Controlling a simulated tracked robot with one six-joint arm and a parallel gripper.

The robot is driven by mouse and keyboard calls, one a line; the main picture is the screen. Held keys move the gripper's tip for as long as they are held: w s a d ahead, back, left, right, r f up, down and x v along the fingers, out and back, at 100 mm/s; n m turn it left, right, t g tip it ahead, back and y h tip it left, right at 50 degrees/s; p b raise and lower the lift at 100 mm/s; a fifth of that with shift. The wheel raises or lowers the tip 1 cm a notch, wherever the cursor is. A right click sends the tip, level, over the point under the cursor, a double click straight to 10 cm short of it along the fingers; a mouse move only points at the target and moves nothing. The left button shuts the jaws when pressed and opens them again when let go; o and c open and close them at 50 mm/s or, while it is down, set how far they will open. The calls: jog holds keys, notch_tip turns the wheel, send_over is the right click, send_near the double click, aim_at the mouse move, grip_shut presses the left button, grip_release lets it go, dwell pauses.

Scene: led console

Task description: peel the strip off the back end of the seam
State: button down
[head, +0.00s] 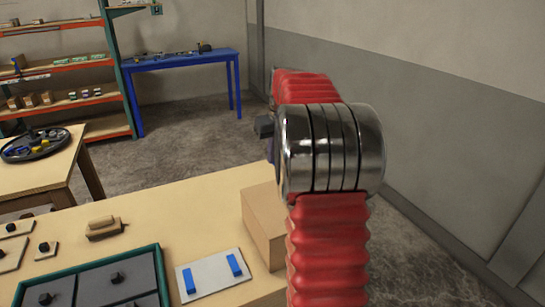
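A teal-rimmed case (85,267) with dark grey panels and black knobs stands at the front left of the workbench, cut off by the lower edge. A dark joint runs between its panels; I cannot tell whether this is the seam, and no strip is clearly visible on it. A pale plate (210,283) with two upright blue bars, left (189,280) and right (235,265), lies to the right of the case. My red arm rises at the right of the head view. I cannot make out my gripper's fingers; the arm's far end is largely hidden behind its metal joint.
A tan box (264,228) stands at the bench's right edge, close beside my arm. A wooden block (105,228) and small knobbed plates (46,249) lie behind the case. A blue table (180,62) and shelves stand farther back.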

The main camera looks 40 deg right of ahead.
jog(key=shift+r, duration=0.1)
jog(key=shift+r, duration=1.9)
